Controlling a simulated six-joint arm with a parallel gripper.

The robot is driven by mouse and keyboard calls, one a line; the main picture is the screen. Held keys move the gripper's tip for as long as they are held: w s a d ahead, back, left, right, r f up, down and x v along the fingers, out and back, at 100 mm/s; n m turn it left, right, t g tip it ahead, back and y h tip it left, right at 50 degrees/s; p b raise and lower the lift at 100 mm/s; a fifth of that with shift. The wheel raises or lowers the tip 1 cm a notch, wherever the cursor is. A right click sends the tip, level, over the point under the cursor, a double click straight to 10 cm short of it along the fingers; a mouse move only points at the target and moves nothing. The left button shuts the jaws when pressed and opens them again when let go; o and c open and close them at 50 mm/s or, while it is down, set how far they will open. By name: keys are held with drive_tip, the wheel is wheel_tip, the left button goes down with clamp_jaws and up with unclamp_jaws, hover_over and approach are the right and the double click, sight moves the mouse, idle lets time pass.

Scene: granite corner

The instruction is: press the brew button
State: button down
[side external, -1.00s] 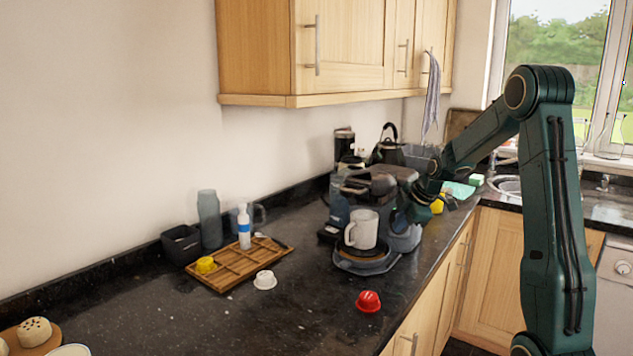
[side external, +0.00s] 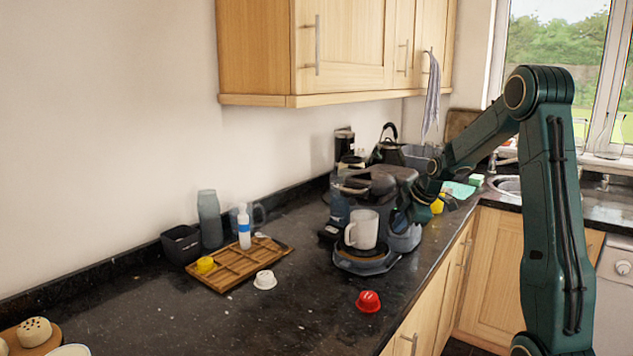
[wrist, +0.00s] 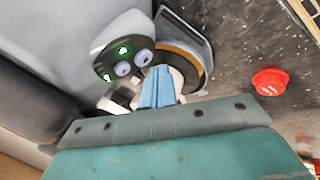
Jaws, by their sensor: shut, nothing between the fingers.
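The coffee machine (side external: 385,187) stands on the dark counter with a white mug (side external: 363,229) on its round drip plate. In the wrist view its dark control panel (wrist: 108,55) has two round grey buttons, one at the left (wrist: 122,69) and one at the right (wrist: 143,57), beside green-lit icons. I cannot tell which one is the brew button. My gripper (wrist: 158,80) is shut and empty, its light blue fingertips just beside the right button. I cannot tell if they touch it. In the side view my gripper is mostly hidden at the machine's right side.
A red capsule (side external: 368,302) and a white capsule (side external: 265,280) lie on the counter in front. A wooden tray (side external: 232,270) with a yellow capsule (side external: 205,264) and a bottle (side external: 244,228) is at the left. A black kettle (side external: 387,152) stands behind. The front-left counter is mostly clear.

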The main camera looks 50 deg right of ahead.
drive_tip(key=shift+w+d+f, duration=0.25)
drive_tip(key=shift+d+f, duration=0.1)
drive_tip(key=shift+d, duration=0.3)
idle(1.0)
drive_tip(key=shift+s+a+r, duration=0.1)
drive_tip(key=shift+a, duration=0.1)
idle(0.3)
drive_tip(key=shift+s+a+r, duration=0.15)
drive_tip(key=shift+a+r, duration=0.1)
drive_tip(key=shift+a, duration=0.25)
drive_tip(key=shift+s+a+r, duration=0.25)
drive_tip(key=shift+a+r, duration=0.15)
drive_tip(key=shift+a, duration=0.3)
drive_tip(key=shift+s+a+r, duration=0.25)
drive_tip(key=shift+a+r, duration=0.2)
drive_tip(key=shift+a, duration=0.2)
drive_tip(key=shift+s+a+r, duration=0.25)
drive_tip(key=shift+a+r, duration=0.15)
drive_tip(key=shift+a, duration=0.3)
